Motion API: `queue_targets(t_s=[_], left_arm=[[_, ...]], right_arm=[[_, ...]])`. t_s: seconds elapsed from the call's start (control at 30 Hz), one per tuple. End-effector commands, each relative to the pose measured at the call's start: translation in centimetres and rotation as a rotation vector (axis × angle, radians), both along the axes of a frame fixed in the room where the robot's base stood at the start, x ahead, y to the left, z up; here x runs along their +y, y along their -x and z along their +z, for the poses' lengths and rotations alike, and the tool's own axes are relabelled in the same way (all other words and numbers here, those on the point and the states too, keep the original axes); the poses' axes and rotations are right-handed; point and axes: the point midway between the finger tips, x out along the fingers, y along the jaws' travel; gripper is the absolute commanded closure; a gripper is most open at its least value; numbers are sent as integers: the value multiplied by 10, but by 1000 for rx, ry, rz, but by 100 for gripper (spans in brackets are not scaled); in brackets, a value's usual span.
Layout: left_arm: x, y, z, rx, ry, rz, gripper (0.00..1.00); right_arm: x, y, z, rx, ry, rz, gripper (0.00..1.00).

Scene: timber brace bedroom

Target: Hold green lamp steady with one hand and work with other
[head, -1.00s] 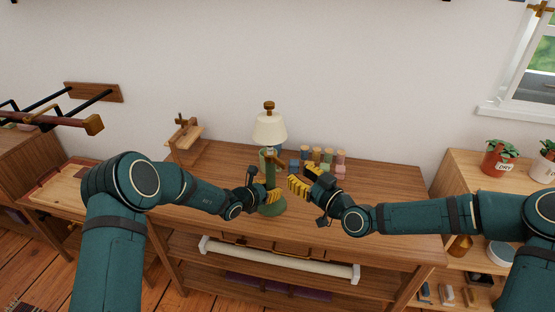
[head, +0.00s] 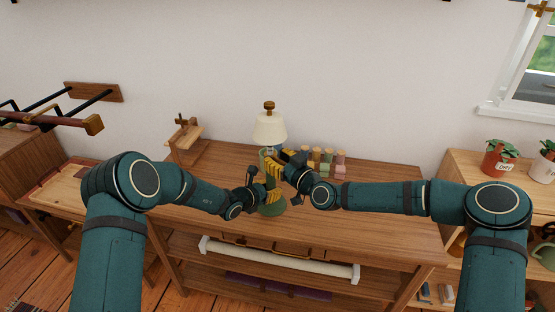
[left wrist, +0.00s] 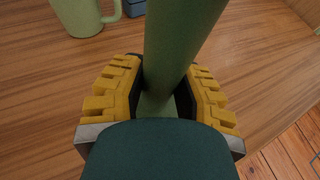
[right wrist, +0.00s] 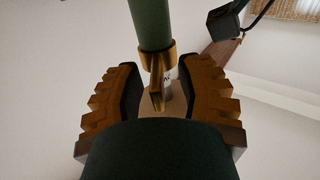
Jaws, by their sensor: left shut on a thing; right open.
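The green lamp (head: 270,128) stands upright on the wooden workbench, with a cream shade and a round green base (head: 272,210). My left gripper (head: 270,195) is shut on its lower stem. In the left wrist view the green stem (left wrist: 180,45) runs between the yellow fingers. My right gripper (head: 273,168) is open at the upper stem, just below the shade. In the right wrist view its fingers stand either side of a small brass piece (right wrist: 157,92) below a brass collar on the green stem (right wrist: 151,22). I cannot tell whether they touch it.
Several coloured blocks and pegs (head: 325,160) stand behind and right of the lamp. A green mug (left wrist: 78,14) shows in the left wrist view. A small wooden stand (head: 184,140) is at the back left. The bench's right part (head: 390,225) is clear. Potted plants (head: 500,158) stand farther right.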

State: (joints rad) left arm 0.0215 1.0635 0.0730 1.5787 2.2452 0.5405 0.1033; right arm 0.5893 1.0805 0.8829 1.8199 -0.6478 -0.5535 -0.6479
Motion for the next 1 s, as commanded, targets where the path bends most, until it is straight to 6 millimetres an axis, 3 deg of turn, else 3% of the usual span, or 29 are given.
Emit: queue_targets(t_s=[0.03,0.1,0.57,1.0], left_arm=[[0,0,0,0,0,-1,100],[0,0,0,0,0,-1,100],[-1,0,0,1,1,-2,100],[-2,1,0,0,0,-3,100]], right_arm=[[0,0,0,0,0,0,81],[0,0,0,0,0,0,100],[2,1,1,-1,-2,-15,100],[10,5,1,0,0,-154,100]])
